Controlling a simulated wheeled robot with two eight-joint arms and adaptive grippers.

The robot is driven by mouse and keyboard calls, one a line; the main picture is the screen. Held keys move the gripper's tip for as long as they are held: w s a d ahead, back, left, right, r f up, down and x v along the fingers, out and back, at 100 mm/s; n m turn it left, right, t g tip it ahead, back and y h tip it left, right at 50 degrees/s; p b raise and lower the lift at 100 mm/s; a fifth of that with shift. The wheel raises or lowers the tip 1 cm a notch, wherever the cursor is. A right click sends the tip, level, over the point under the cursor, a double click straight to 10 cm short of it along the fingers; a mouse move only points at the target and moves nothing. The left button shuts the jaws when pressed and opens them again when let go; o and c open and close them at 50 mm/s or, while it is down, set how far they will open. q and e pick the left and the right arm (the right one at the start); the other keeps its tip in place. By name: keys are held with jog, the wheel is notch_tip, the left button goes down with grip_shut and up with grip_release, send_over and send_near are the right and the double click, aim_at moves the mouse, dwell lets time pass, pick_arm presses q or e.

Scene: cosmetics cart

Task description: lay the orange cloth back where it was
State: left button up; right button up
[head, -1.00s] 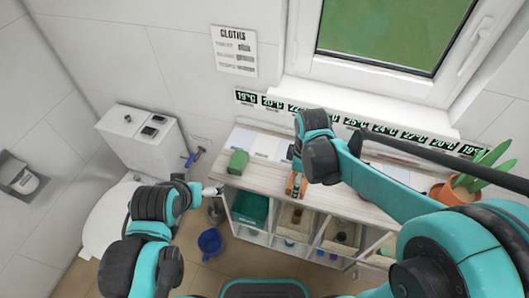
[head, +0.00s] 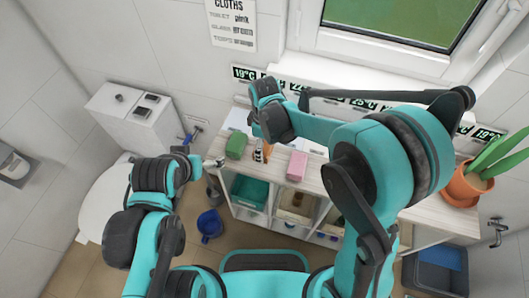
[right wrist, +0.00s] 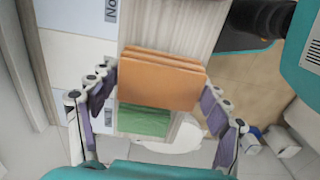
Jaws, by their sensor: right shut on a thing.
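The folded orange cloth (right wrist: 160,82) is between the purple-padded fingers of my right gripper (right wrist: 158,100), which is shut on it. In the head view only a sliver of the orange cloth (head: 267,152) shows at the right gripper (head: 261,153), over the cart top. The green cloth (head: 236,146) lies just left of it; it also shows beyond the orange cloth in the right wrist view (right wrist: 143,120). The pink cloth (head: 297,166) lies to the right. My left gripper (head: 213,163) is near the cart's left end; its finger opening is too small to read.
The cart top (head: 319,178) has pale sheets along its back, partly hidden by my right arm. A teal bin (head: 249,192) sits in a lower compartment. A potted plant (head: 470,182) stands at the right end. A blue bucket (head: 209,225) is on the floor.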

aim_at(265, 152)
jog(key=shift+f+b, duration=0.6)
jog(key=shift+f, duration=1.3)
jog(key=shift+f, duration=0.2)
jog(key=o, duration=1.1)
